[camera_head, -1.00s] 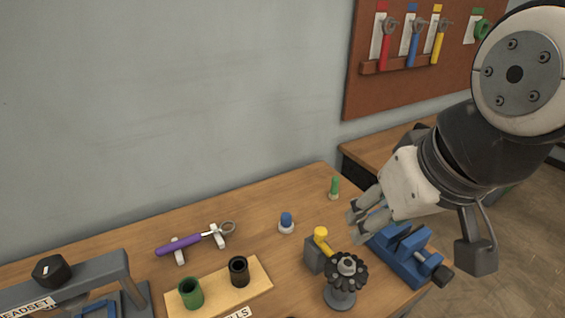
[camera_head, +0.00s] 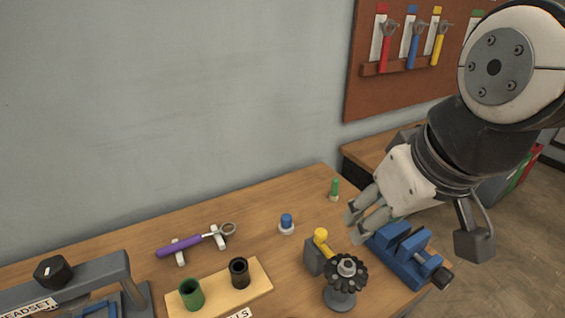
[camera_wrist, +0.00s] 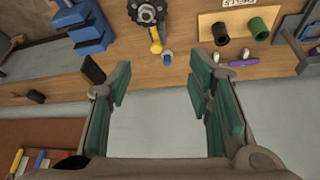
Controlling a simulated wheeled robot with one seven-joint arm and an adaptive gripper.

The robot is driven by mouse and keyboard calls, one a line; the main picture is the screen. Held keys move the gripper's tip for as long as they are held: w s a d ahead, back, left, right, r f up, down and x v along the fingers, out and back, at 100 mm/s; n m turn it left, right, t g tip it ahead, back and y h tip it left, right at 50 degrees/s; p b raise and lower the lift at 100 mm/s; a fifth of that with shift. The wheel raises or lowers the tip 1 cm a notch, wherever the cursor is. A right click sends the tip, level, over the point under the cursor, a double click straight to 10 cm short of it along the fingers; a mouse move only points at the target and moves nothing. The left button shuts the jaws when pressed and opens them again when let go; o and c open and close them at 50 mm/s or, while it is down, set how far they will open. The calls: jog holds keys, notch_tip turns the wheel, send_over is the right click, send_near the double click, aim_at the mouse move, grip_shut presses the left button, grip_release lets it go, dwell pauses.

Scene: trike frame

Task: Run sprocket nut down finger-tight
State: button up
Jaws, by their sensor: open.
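The black toothed sprocket (camera_head: 346,273) sits on a grey round stand at the front right of the bench. A grey nut (camera_head: 347,266) is at its centre; how far down it sits I cannot tell. The sprocket also shows at the top of the wrist view (camera_wrist: 147,11), with the nut (camera_wrist: 146,13) on it. My gripper (camera_head: 366,222) is above the bench, behind and a little right of the sprocket, apart from it. In the wrist view its green-padded fingers (camera_wrist: 163,95) are wide apart with nothing between them.
A blue vise (camera_head: 405,250) stands right of the sprocket. A yellow-topped lever on a grey block (camera_head: 318,250) stands close behind it. A board with green and black sockets (camera_head: 255,285) and a purple-handled tool (camera_head: 185,243) lie left. A blue-capped item (camera_head: 287,222) stands behind.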

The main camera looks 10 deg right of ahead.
jog(key=w+d+f+n+g+p, duration=0.1)
jog(key=w+f+n+g+p, duration=0.15)
jog(key=w+n, duration=0.35)
jog(key=n+g, duration=0.3)
jog(key=n, duration=0.6)
send_near(348, 264)
jog(key=shift+t, duration=0.25)
jog(key=f, duration=0.8)
jog(key=shift+s+f+p, duration=0.2)
jog(key=shift+p, duration=0.1)
jog(key=shift+c, duration=0.3)
grip_shut()
